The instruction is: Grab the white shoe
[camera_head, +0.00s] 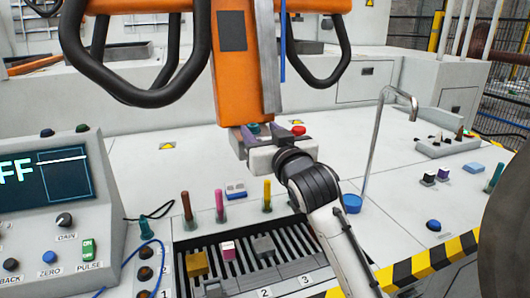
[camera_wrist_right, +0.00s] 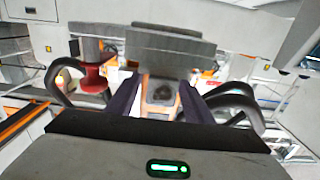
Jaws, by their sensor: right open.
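I see no thing that is plainly a white shoe. The palest candidates are small blocks in a slotted rack (camera_head: 285,270) in the head view: a pink block with a whitish face (camera_head: 228,250) and a grey block (camera_head: 263,247). I cannot tell whether either is the shoe. My right gripper (camera_head: 268,138) is away from them, beyond the rack at the foot of an orange column (camera_head: 231,70). Its fingers also show in the right wrist view (camera_wrist_right: 160,100), dark and apart, with nothing visibly held. My left gripper is not in view.
A yellow block (camera_head: 195,262) sits in the rack. Several coloured rods stand behind it. A bent metal pipe (camera_head: 371,150) rises right of my right arm. Thick black hoops (camera_head: 325,70) hang beside the column. A display console (camera_head: 45,215) stands left.

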